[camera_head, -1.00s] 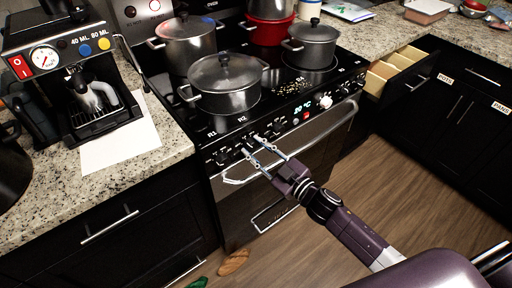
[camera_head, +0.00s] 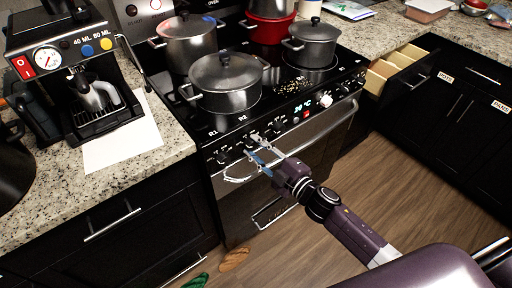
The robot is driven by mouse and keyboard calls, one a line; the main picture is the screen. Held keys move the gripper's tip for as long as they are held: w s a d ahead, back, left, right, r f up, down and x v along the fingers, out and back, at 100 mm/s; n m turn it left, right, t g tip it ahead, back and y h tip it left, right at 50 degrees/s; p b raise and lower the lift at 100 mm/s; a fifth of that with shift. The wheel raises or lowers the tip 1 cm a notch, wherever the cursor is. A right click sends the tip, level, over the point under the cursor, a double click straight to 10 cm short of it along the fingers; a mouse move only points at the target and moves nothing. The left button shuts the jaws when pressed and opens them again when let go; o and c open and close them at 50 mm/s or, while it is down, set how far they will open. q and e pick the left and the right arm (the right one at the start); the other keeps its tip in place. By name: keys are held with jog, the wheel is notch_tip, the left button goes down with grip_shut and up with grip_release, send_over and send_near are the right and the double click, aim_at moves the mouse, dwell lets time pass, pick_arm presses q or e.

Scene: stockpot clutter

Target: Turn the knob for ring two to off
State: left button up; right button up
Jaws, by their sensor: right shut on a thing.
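The black stove (camera_head: 330,95) has a front panel with a row of dark knobs below the cooktop. The marking R1 is at the front left of the cooktop, and R2 is just right of it. My right gripper (camera_head: 253,145) reaches in from the lower right and is shut on a knob of the panel, a little right of and below the R2 marking. The fingers largely hide that knob, so its pointer cannot be read. Another dark knob (camera_head: 222,157) is free to the left. My left gripper is not in view.
A lidded pot (camera_head: 225,90) stands on the front left of the cooktop, with more pots behind it. The oven handle (camera_head: 325,122) runs below the knobs, close to my right gripper. A coffee machine (camera_head: 65,60) stands left. A drawer (camera_head: 400,70) is open at right.

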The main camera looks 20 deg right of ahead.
dwell(0.3)
jog(key=o, duration=1.2)
jog(key=shift+c, duration=0.2)
jog(key=v, duration=1.2)
